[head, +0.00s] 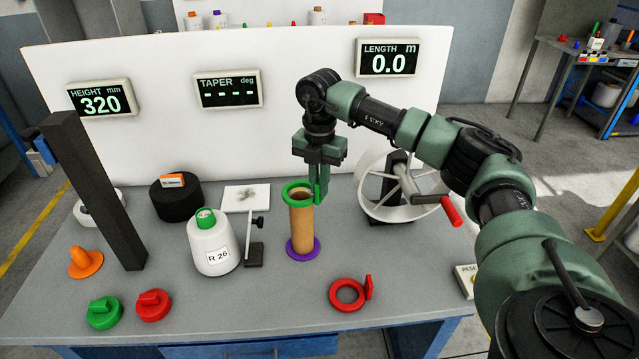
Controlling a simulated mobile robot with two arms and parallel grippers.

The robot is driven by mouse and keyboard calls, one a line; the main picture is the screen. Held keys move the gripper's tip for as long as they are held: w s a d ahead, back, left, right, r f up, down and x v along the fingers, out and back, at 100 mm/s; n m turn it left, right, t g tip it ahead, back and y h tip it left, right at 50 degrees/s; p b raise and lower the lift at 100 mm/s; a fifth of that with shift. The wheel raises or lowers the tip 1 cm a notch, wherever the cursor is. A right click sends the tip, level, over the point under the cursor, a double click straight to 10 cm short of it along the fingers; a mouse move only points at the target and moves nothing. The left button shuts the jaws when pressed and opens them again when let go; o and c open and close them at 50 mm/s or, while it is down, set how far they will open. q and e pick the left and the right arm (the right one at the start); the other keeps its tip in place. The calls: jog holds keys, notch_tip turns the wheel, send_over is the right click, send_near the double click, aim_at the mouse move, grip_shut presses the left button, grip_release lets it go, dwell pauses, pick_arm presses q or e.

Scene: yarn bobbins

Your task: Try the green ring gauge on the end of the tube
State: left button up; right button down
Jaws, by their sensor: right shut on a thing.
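The tan cardboard tube (301,232) stands upright on a purple base (303,257) in the middle of the table. The green ring gauge (286,191) is level with the tube's top end, and the tube's dark opening shows through the ring. I cannot tell whether the ring sits around the rim or just over it. My right gripper (318,180) points down and is shut on the green ring gauge by its tab, at the ring's right side. My left gripper is not in view.
A red ring gauge (345,308) lies in front right of the tube. A white bobbin (214,250) and a small black stand (254,255) are left of it. A white wheel with a crank (366,188) stands to the right. Green and red knobbed plugs (104,312) lie front left.

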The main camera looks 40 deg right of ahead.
jog(key=shift+f+b, duration=1.15)
jog(key=shift+f, duration=0.95)
dwell(2.0)
jog(key=shift+r, duration=0.2)
dwell(0.9)
jog(key=shift+r+p, duration=2.65)
jog(key=shift+r, duration=0.7)
